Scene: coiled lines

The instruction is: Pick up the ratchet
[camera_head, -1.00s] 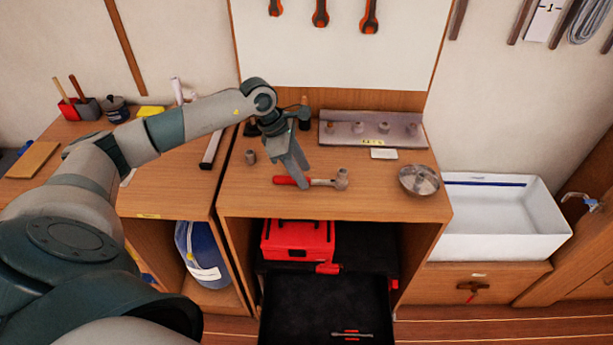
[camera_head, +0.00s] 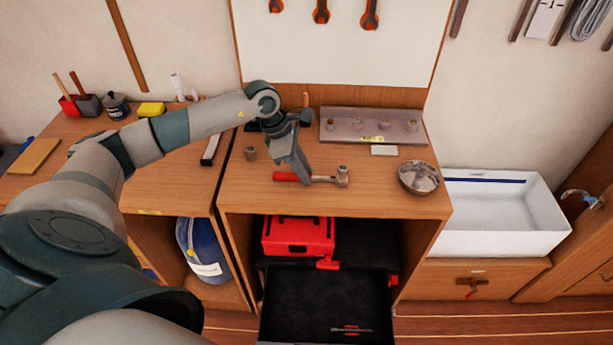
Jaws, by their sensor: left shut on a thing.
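The ratchet (camera_head: 342,177), with a red handle and a round metal head, lies across the middle of the wooden bench top in the head view. My left gripper (camera_head: 304,181) reaches down over it from the left and is shut on its handle, near where the red part meets the metal. The fingers hide part of the handle; its red end shows to their left and the metal head to their right. I cannot tell any gap between the ratchet and the bench. My right gripper is not in view.
A metal bowl (camera_head: 418,177) stands right of the ratchet, a small socket (camera_head: 250,153) to its left. A grey rack (camera_head: 345,114) with several sockets is behind. A white sink (camera_head: 500,238) is right.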

